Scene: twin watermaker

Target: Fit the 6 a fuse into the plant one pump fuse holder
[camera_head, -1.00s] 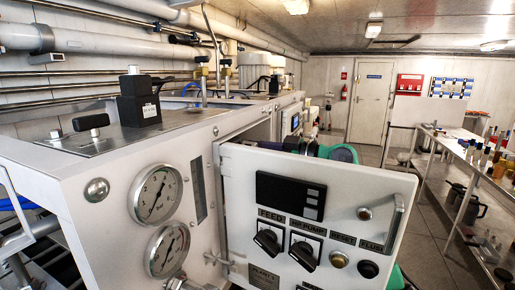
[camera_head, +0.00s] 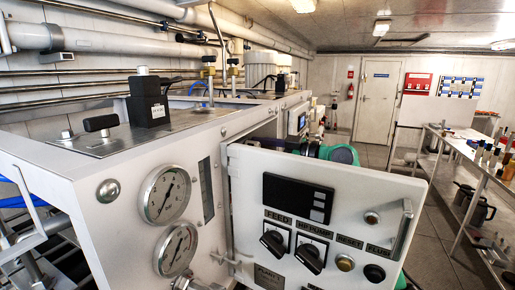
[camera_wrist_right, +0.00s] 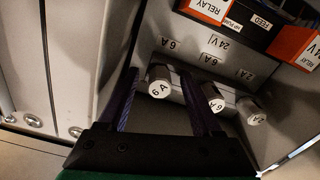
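In the right wrist view, a grey cylindrical fuse (camera_wrist_right: 159,80) marked 6 A sits below a 6A label on the cabinet's inner panel. My right gripper (camera_wrist_right: 160,86) is open, with one dark finger on each side of this fuse and visible gaps. A second fuse (camera_wrist_right: 213,98) marked 6 and a third fuse (camera_wrist_right: 252,111) sit to its right, under the 6A and 2A labels. I cannot tell which holder belongs to plant one or whether the fuses are fully seated. My left gripper is not in view.
Orange-and-black relays (camera_wrist_right: 205,10) are above the fuses. In the head view, the cabinet's control door (camera_head: 330,185) stands open towards me and hides its interior. Pressure gauges (camera_head: 165,195) are left of it. A shelf bench (camera_head: 470,150) stands right, across a clear aisle.

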